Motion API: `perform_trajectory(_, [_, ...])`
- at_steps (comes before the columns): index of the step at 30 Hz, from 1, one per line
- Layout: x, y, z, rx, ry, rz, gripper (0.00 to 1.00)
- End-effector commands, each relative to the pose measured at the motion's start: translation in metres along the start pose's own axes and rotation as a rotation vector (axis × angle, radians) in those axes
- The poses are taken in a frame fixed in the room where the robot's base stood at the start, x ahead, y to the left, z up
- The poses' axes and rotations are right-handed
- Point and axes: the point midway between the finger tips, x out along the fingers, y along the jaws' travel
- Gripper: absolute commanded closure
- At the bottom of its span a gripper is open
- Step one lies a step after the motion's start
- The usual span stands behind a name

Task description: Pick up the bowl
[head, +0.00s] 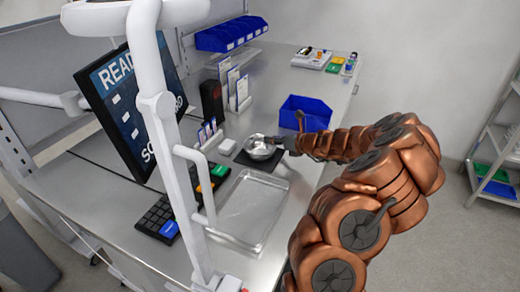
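A small shiny metal bowl (260,148) sits on a dark square pad (275,165) on the steel workbench. My gripper (284,144) is at the bowl's right side, at the end of my copper-coloured arm, which reaches in from the right. The fingertips are small and dark here. I cannot tell whether they are open or shut, or whether they touch the rim.
A blue bin (306,112) stands just behind my gripper. A monitor (128,100) and white posts stand at the left. Blue bins (230,35) line the back.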

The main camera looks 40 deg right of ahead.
Motion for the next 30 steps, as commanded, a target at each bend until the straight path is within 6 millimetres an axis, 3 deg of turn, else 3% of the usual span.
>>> perform_trajectory(8, [0.0018,-0.0001,-0.0001,0.001,0.0,0.0,0.63])
perform_trajectory(19, [0.0015,-0.0002,-0.0001,0.0,0.0,-0.001,1.0])
perform_trajectory(30, [0.0015,-0.0005,-0.0002,0.0,0.0,-0.001,1.0])
